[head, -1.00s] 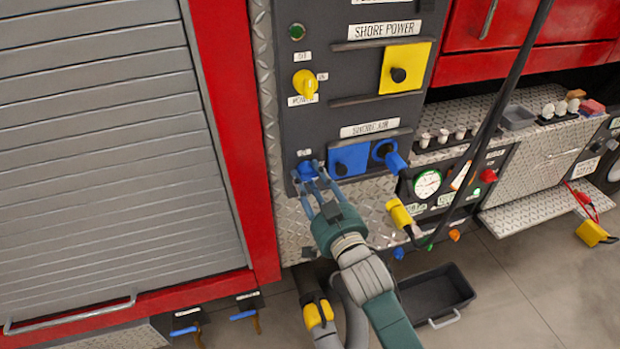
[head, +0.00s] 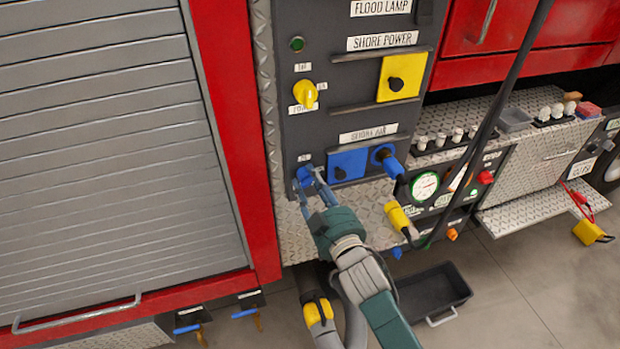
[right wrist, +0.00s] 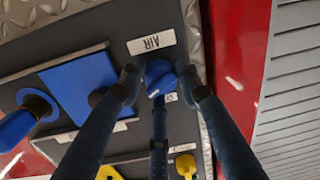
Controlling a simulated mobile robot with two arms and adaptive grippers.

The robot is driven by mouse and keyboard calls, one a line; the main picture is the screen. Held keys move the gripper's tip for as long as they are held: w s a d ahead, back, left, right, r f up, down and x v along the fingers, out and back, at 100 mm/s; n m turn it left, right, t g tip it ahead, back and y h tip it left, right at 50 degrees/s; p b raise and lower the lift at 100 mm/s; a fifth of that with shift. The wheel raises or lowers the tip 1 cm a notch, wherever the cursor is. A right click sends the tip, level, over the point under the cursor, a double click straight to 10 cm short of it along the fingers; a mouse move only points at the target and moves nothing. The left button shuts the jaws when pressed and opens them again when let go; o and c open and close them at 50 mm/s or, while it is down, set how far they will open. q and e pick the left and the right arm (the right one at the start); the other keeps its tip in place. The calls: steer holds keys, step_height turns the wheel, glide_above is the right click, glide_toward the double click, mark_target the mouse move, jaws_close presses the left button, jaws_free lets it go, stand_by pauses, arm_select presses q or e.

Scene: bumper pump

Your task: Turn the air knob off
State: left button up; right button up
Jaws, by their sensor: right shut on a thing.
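The blue air knob (head: 304,175) sits low on the left of the dark panel, left of the blue shore air cover. My right gripper (head: 310,181) reaches up to it from below, its fingers closed around it. In the right wrist view the air knob (right wrist: 160,78) lies between the fingers of the gripper (right wrist: 160,90), near a white label (right wrist: 151,42) reading AIR, upside down. The fingers hide part of the knob in the head view. My left gripper is in no view.
A yellow power knob (head: 305,94) is above on the same panel. The blue cover (head: 346,165) and a blue connector (head: 388,160) are close on the right. A yellow plug (head: 399,214) hangs lower right. A black tray (head: 432,290) lies on the floor.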

steer(key=n+p, duration=0.1)
steer(key=n, duration=0.4)
steer(key=shift+d+f+h+p, duration=0.15)
steer(key=shift+f+h+p, duration=0.05)
steer(key=shift+h+p, duration=0.15)
steer(key=n, duration=0.3)
steer(key=shift+n+p, duration=0.3)
steer(key=shift+n, duration=1.4)
steer(key=shift+r, duration=0.1)
steer(key=o, duration=1.1)
steer(key=shift+d, duration=0.1)
steer(key=shift+r, duration=0.1)
